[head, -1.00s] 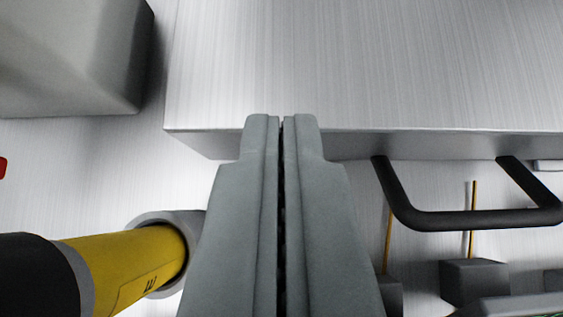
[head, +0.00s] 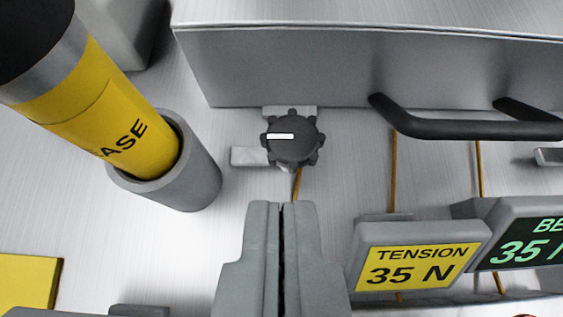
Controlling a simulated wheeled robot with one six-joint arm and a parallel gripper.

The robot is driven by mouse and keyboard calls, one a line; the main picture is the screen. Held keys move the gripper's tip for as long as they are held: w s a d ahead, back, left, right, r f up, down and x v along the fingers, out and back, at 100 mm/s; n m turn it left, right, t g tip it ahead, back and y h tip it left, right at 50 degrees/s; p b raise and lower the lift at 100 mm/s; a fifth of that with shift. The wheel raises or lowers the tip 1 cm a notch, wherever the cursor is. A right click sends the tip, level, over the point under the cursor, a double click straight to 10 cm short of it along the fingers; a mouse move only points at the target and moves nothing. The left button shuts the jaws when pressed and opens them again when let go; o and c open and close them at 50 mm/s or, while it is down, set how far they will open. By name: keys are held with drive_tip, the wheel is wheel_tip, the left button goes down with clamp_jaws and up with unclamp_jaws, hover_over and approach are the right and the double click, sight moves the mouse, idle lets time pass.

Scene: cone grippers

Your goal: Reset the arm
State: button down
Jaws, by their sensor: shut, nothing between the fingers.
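My gripper (head: 281,207) is shut and empty, pointing up the picture from the bottom middle of the head view. Just beyond its tips is a dark knob (head: 292,140) with a lobed rim and a white mark on its left side. The knob and the gripper look apart in the picture, though the depth between them is hard to judge.
A grey box (head: 350,65) with a black handle (head: 470,128) spans the top. A yellow, black-topped cylinder (head: 125,125) stands in a grey holder (head: 200,180) at left. A yellow "TENSION 35 N" display (head: 415,268) and a dark green-lettered display (head: 520,243) sit at right. A yellow panel (head: 28,282) lies lower left.

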drive_tip(key=s+d+r+t, duration=0.3)
drive_tip(key=s+d+r, duration=0.3)
drive_tip(key=r, duration=0.3)
drive_tip(key=s+d+r+t, duration=0.4)
drive_tip(key=s+d+r, duration=0.2)
drive_tip(key=s+r, duration=0.3)
drive_tip(key=shift+r, duration=0.65)
